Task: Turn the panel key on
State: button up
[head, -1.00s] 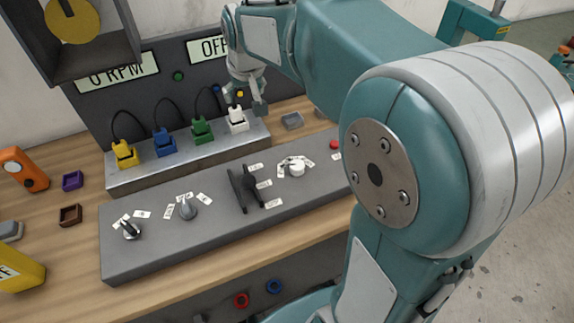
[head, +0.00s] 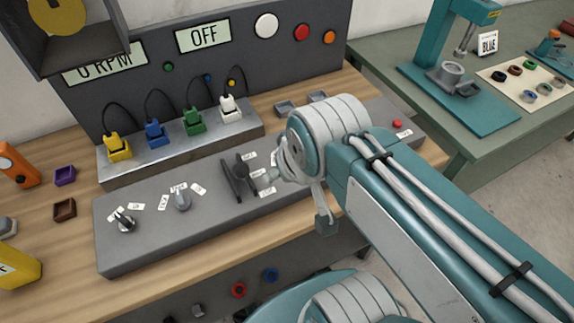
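The grey control panel (head: 150,245) lies along the front of the wooden bench. At its left end is a small black-and-silver turning piece (head: 124,222) with white labels around it; it looks like the key, but is too small to be sure. A grey knob (head: 182,202) with labels sits to its right. A black lever switch (head: 238,178) stands mid-panel. My gripper (head: 325,222) hangs at the panel's front edge, right of the lever, well away from the left-end piece. My wrist hides most of it and part of the panel; its opening is unclear.
Behind the panel, a metal strip (head: 120,174) holds yellow, blue, green and white plugs. A display (head: 203,36) reads OFF; another (head: 104,64) reads 0 RPM. Small purple (head: 65,176) and brown (head: 65,210) trays lie left of the panel. A red button (head: 397,124) is at its right end.

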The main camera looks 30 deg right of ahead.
aim_at(127, 224)
jog(key=j, duration=0.55)
jog(key=k+j, duration=0.15)
jog(key=j, duration=0.95)
jog(key=k, duration=0.05)
